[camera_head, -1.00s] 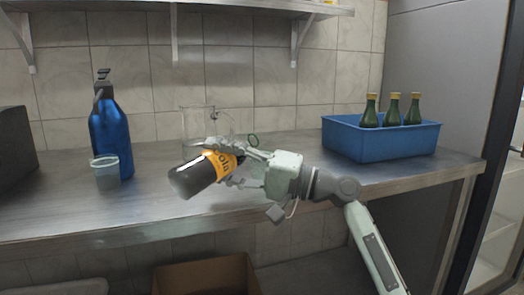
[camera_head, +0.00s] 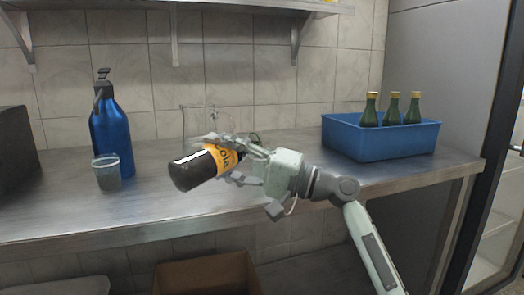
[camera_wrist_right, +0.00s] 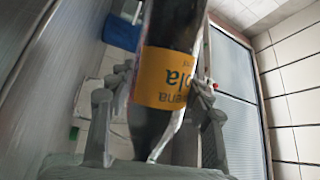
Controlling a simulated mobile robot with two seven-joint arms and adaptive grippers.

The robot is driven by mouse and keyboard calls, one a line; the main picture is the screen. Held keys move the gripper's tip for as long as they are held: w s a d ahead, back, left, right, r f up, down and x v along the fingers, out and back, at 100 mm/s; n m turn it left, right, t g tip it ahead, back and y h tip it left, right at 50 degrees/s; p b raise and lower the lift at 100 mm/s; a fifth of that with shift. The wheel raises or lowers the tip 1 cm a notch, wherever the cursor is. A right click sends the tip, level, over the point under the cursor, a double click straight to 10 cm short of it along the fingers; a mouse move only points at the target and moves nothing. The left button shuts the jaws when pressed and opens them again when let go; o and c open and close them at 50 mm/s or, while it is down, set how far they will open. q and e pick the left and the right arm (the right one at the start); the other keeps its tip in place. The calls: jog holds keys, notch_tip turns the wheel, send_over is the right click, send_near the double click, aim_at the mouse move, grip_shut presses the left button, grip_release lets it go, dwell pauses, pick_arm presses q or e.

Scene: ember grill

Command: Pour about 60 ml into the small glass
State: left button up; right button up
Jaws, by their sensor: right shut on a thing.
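My right gripper (camera_head: 240,165) is shut on a dark bottle with a yellow-orange label (camera_head: 195,170). The bottle is tilted close to horizontal above the counter's front part, its wide dark end pointing left and slightly down. In the right wrist view the bottle (camera_wrist_right: 170,75) stands between the fingers (camera_wrist_right: 155,115), its label lettering upside down. The small glass (camera_head: 106,173) stands upright on the counter, left of the bottle and apart from it. I cannot tell whether it holds liquid. My left gripper is not in view.
A blue pump bottle (camera_head: 112,135) stands behind the small glass. A clear larger glass vessel (camera_head: 195,120) stands behind my gripper, partly hidden. A blue crate (camera_head: 385,143) with green bottles is at right. A cardboard box (camera_head: 207,275) sits below the steel counter (camera_head: 60,215).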

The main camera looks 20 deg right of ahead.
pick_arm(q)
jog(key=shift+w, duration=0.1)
pick_arm(e)
jog(key=shift+r, duration=0.15)
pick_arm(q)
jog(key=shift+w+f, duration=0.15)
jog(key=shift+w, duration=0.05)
pick_arm(e)
jog(key=shift+s+a, duration=0.2)
jog(key=shift+a, duration=0.05)
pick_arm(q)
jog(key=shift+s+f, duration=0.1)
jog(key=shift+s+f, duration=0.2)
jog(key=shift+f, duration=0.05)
pick_arm(e)
jog(key=shift+a+r, duration=0.1)
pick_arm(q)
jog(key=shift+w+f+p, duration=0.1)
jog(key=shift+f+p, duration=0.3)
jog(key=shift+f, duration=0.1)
pick_arm(e)
jog(key=shift+r+m, duration=0.15)
jog(key=shift+m, duration=0.25)
dwell(0.4)
